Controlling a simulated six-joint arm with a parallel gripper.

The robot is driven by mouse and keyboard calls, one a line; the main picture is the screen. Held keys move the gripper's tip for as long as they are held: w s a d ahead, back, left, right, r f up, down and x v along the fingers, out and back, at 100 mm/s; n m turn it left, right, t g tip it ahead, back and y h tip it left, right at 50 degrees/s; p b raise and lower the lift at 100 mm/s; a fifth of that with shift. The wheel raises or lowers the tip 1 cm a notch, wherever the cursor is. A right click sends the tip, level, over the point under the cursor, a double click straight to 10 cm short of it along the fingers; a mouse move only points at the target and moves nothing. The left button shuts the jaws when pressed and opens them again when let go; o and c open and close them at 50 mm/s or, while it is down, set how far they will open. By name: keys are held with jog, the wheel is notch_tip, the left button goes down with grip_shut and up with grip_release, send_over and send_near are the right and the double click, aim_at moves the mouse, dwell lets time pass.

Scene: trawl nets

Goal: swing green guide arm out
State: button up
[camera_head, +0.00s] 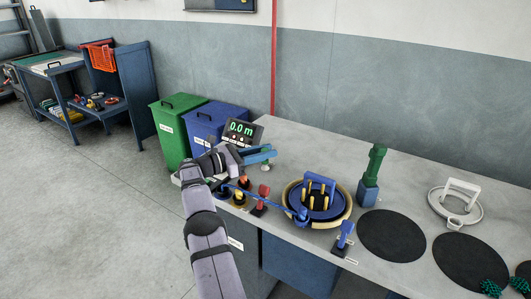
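A green upright post (375,165) stands on a blue block on the grey bench, right of centre. It is the clearest green arm-like part in view. A blue-teal bar (260,154) lies low beside the display, just right of my wrist; I cannot tell whether it is the guide arm. My gripper (237,153) is at the bench's left end, below the display and close to this bar. The fingers are small and partly hidden by my wrist, so their opening and any contact are unclear.
A display (242,132) reads "0.0 m". Red and yellow levers (262,194), a blue-and-yellow drum (317,198) and a blue lever (344,234) stand along the bench. Black round mats (391,235) and a white ring (455,206) lie right. Green (174,125) and blue bins (212,118) stand behind left.

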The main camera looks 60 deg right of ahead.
jog(key=o, duration=0.3)
jog(key=shift+w+r, duration=0.1)
jog(key=shift+r, duration=0.05)
jog(key=shift+o, duration=0.2)
jog(key=shift+a, duration=0.1)
jog(key=shift+b+v, duration=0.7)
jog(key=shift+v, duration=2.9)
